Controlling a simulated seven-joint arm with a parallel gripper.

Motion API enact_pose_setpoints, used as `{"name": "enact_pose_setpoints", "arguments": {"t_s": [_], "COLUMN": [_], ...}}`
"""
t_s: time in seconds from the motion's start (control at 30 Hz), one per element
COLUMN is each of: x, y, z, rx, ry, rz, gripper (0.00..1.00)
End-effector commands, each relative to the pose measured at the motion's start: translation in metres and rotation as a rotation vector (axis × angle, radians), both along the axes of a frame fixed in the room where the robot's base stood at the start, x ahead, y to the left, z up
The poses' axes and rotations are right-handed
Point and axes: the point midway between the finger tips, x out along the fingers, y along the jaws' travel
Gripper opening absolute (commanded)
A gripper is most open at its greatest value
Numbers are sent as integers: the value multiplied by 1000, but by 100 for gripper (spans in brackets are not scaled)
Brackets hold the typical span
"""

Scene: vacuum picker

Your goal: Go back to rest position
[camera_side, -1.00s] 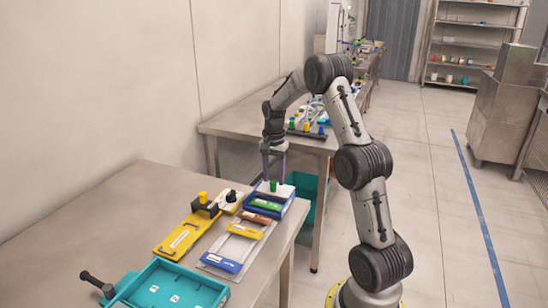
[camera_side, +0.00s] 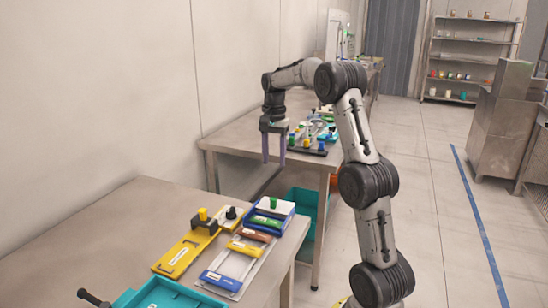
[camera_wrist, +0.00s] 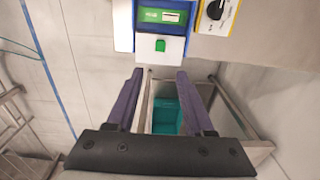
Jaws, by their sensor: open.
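My gripper (camera_side: 273,160) is raised above the far end of the near table, with its two purple fingers pointing down, apart and empty. In the wrist view the fingers of my gripper (camera_wrist: 154,80) are spread with nothing between them. Below it is a blue-and-white block (camera_side: 280,211) with a green knob (camera_side: 273,202) on top. The block also shows at the top of the wrist view (camera_wrist: 138,44), ahead of the fingertips and apart from them.
The near table (camera_side: 140,215) holds a yellow plate (camera_side: 186,251), a tray of coloured pieces (camera_side: 222,282) and a teal bin (camera_side: 165,296). A second table (camera_side: 225,137) with several small items stands behind. A teal container (camera_side: 300,203) sits low between the tables.

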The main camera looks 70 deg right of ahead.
Motion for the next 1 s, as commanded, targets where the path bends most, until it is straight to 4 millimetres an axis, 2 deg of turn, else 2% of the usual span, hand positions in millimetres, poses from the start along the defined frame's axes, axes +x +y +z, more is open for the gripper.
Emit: {"name": "enact_pose_setpoints", "arguments": {"t_s": [0.27, 0.37, 0.47, 0.53, 0.7, 0.83, 1.0], "x": [4, 15, 21, 17, -9, -41, -91], "y": [4, 21, 59, 93, 171, 220, 270], "z": [0, 21, 54, 75, 107, 117, 111], "rx": [-1, -29, -66, -86, -133, -168, -217], "ry": [-1, -35, -85, -116, -195, -254, -326], "rz": [12, 55, 129, 190, 384, 561, 814], "gripper": [52, 52, 52, 52, 52, 52, 52]}}
